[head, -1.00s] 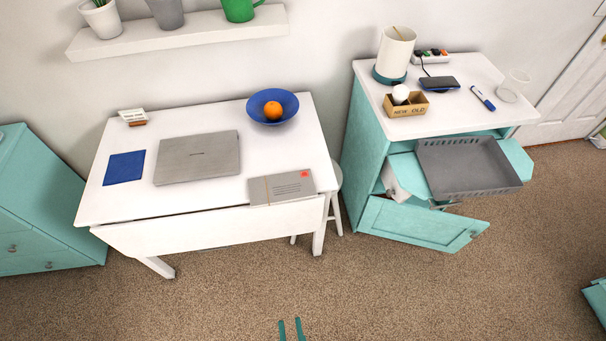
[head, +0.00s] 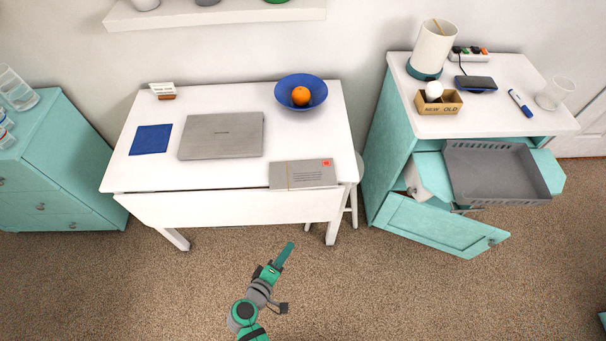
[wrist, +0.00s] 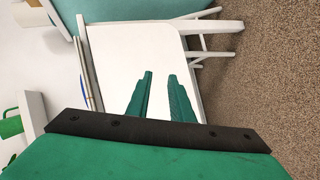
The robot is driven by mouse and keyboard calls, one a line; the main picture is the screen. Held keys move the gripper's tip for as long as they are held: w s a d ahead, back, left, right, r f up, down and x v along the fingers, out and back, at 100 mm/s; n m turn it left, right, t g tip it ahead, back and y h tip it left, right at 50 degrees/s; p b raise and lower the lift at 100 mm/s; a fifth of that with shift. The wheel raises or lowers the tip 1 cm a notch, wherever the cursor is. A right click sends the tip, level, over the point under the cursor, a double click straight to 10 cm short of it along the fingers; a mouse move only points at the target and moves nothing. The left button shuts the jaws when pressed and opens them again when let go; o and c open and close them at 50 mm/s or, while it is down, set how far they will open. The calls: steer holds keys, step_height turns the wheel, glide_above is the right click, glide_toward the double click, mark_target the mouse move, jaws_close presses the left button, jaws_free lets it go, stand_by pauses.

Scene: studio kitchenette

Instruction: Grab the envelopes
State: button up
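The envelopes (head: 303,174) are a grey stack with a band and a red stamp mark. They lie at the front right edge of the white table (head: 230,98) in the head view. My gripper (head: 286,252) is in front of the table, below and apart from the envelopes. In the wrist view my gripper (wrist: 160,85) shows two green fingers with a gap between them and nothing held. The white table's drop leaf seems to fill the space beyond the fingers. I cannot clearly make out the envelopes in the wrist view.
A grey laptop (head: 222,135), a blue bowl (head: 301,92) with an orange (head: 301,96) and a blue napkin (head: 151,139) are on the table. At right, a teal cabinet has an open door (head: 440,226) and a grey tray (head: 497,172) sticking out. The carpet in front is clear.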

mark_target(298, 190)
steer(key=w+a+r+t+h, duration=0.25)
steer(key=w+r+h, duration=0.35)
steer(key=w+r, duration=0.4)
steer(key=x, duration=0.3)
steer(key=r+x, duration=0.1)
steer(key=x, duration=0.5)
steer(key=shift+d+r, duration=0.2)
steer(key=shift+d, duration=0.2)
steer(key=shift+s, duration=0.1)
jaws_close()
